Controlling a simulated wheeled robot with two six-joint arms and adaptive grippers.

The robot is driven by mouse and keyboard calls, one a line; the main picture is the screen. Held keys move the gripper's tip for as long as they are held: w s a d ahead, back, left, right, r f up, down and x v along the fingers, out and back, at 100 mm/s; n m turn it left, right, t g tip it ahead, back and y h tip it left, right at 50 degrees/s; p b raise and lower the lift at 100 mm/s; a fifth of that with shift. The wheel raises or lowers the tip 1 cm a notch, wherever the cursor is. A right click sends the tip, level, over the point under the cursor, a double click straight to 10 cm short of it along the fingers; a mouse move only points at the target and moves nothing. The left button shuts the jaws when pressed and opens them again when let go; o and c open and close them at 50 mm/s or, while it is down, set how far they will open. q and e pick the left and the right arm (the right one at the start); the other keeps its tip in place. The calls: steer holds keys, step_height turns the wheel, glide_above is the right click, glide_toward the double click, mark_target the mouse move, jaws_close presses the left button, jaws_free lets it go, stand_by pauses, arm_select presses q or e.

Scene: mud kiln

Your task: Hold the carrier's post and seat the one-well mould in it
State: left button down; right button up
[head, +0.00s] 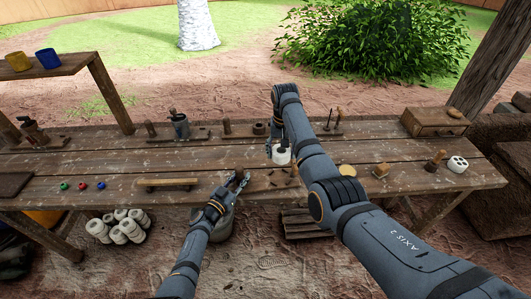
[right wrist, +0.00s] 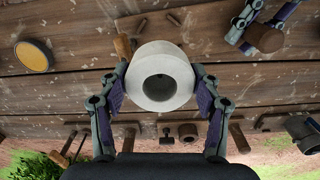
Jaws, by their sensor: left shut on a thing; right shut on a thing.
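The white round mould (right wrist: 178,98) has one dark well in its top. My right gripper (right wrist: 160,88) is shut on it, one finger on each side, and holds it over the table; it also shows in the head view (head: 281,157). My left gripper (head: 240,178) is shut on a brown round-topped wooden piece (right wrist: 268,38), left of the mould in the head view. I cannot tell whether this is the carrier's post. Small wooden parts (head: 283,178) lie on the boards near the mould, some with upright pegs (right wrist: 123,46), partly hidden by the mould.
A yellow disc (head: 347,171) and a white mould with several wells (head: 457,164) stand to the right. A pale bar (head: 167,184) and small coloured pieces (head: 82,186) lie at the left.

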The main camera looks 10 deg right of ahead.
step_height(320, 180, down, 4)
steer(key=shift+s+f, duration=0.1)
steer(key=shift+f, duration=0.05)
steer(key=shift+s+f, duration=0.15)
steer(key=shift+f, duration=0.15)
steer(key=shift+f, duration=0.15)
